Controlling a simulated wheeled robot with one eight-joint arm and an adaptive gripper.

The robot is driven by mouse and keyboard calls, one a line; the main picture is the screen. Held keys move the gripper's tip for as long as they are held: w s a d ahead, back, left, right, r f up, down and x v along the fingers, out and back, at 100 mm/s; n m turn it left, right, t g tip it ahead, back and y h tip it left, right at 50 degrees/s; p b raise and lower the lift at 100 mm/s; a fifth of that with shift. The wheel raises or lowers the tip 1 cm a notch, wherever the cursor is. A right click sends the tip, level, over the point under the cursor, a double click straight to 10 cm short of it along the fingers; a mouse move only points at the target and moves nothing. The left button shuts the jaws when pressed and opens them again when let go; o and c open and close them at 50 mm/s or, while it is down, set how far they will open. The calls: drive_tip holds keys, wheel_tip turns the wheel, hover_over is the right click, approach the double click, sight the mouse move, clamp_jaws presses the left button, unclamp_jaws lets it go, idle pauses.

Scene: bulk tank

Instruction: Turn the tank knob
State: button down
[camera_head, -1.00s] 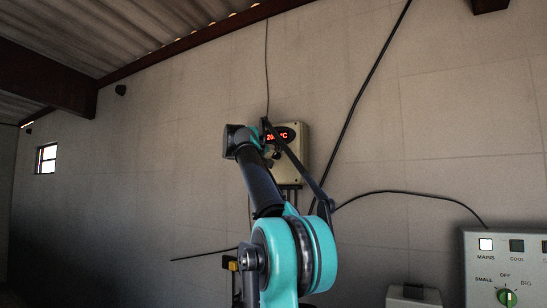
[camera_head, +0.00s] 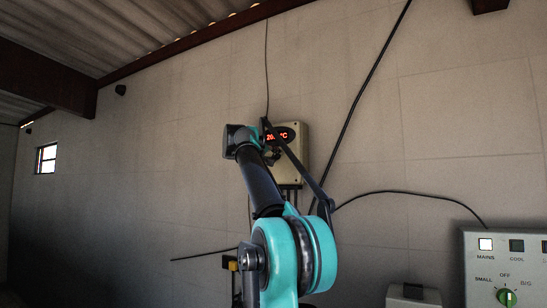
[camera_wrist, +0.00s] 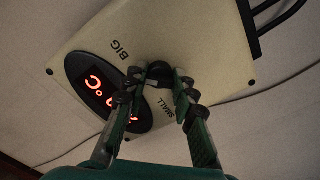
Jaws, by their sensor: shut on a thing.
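The tank control box (camera_head: 296,170) is a cream panel on the wall with a red lit temperature display (camera_head: 280,136). In the wrist view the box (camera_wrist: 215,45) appears turned, with its display (camera_wrist: 97,88) at the left and the labels BIG and SMALL on either side of a dark knob (camera_wrist: 158,70). My gripper (camera_wrist: 160,80) has its two fingers around the knob, one on each side, and is shut on it. In the head view my arm covers the knob and the fingers.
Black cables run along the wall. A small box (camera_head: 413,298) stands left of that panel.

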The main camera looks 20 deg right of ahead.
drive_tip(key=n, duration=1.8)
drive_tip(key=shift+n, duration=0.4)
idle(0.4)
drive_tip(key=c, duration=1.2)
unclamp_jaws()
drive_tip(key=shift+a, duration=0.1)
